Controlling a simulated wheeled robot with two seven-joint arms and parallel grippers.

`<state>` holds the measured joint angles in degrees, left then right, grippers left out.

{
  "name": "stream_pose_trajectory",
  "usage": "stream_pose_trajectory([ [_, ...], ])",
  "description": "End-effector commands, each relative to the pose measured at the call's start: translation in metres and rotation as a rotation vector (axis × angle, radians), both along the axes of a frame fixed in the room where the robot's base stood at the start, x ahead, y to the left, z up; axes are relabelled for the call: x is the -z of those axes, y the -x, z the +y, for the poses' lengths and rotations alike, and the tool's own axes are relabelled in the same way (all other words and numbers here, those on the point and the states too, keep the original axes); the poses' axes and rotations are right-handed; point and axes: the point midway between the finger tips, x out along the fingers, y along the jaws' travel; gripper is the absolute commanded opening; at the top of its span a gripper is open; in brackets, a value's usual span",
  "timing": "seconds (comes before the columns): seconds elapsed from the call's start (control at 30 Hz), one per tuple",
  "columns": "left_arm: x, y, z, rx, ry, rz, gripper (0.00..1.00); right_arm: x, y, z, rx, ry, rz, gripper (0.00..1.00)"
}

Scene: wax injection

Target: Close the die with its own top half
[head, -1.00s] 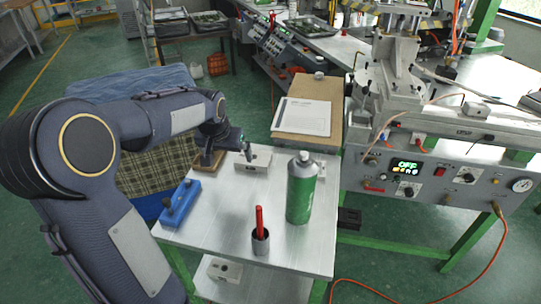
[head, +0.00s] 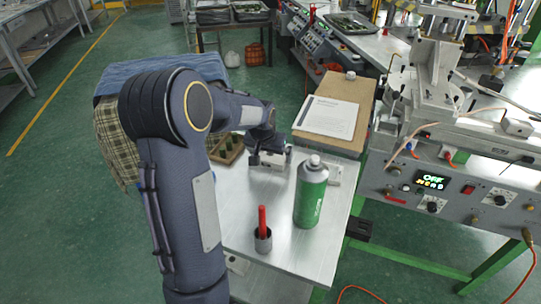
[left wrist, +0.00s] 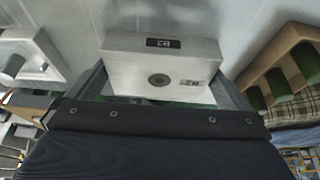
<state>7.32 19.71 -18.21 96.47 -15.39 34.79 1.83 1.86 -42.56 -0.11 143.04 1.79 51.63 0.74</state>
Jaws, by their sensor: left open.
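A silver metal block, one die half (head: 266,166), lies on the metal worktable below my left gripper (head: 268,154). In the left wrist view this block (left wrist: 165,66) shows a round dark hole and two small labels. The open left gripper (left wrist: 162,92) has one finger on each side of it; contact cannot be told. Another metal half (left wrist: 32,62) with a raised round pin lies apart, at the left of the wrist view. In the head view it (head: 335,173) is partly hidden behind the green bottle. My right gripper is not in view.
A green spray bottle (head: 311,193) and a grey cup (head: 262,240) with a red-handled tool stand on the worktable. A wooden tray (head: 226,149) with green pieces is beside the gripper. A clipboard (head: 328,117) lies behind; the injection machine (head: 450,175) stands right.

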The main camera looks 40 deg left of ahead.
Motion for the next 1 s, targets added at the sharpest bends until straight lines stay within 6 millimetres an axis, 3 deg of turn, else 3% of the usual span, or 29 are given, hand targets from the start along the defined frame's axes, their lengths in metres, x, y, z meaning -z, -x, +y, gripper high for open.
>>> stream_pose_trajectory([
  [0.2,0.001,-0.001,0.0,0.0,0.0,-0.001,1.0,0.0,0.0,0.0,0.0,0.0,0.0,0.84],
  [0.5,0.001,-0.001,0.0,0.0,0.0,-0.001,0.63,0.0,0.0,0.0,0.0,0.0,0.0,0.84],
  [0.8,-0.003,-0.001,0.0,0.0,-0.001,-0.004,0.63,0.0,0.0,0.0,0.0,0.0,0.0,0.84],
  [1.0,-0.02,-0.002,0.0,0.001,-0.002,-0.007,0.63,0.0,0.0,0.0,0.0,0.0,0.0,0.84],
])
